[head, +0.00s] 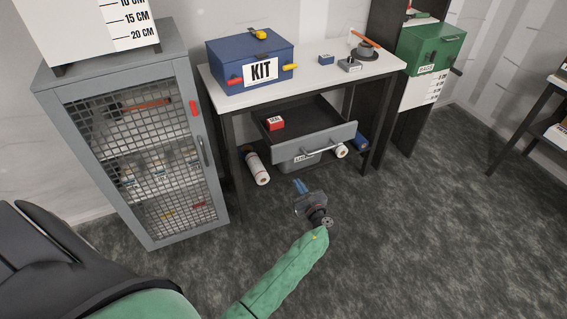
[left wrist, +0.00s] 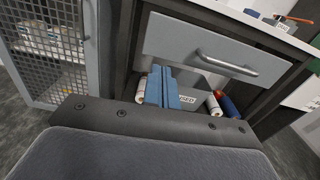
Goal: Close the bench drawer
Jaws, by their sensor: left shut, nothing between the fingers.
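The bench drawer (head: 315,144) is pulled out from under the white-topped bench (head: 330,80). Its grey front has a bar handle, and a small red box (head: 274,123) lies inside it. The drawer front (left wrist: 190,42) and handle (left wrist: 226,64) also show in the left wrist view. My left gripper (head: 300,187) is shut and empty, below and in front of the drawer front, apart from it. Its blue fingers (left wrist: 162,88) are together in the left wrist view, below the drawer. My right gripper is not in view.
A grey mesh cabinet (head: 140,150) stands left of the bench. White rolls (head: 257,168) and a labelled grey bin (head: 300,162) sit under the drawer. A blue KIT box (head: 250,62) is on the bench top. The floor in front is clear.

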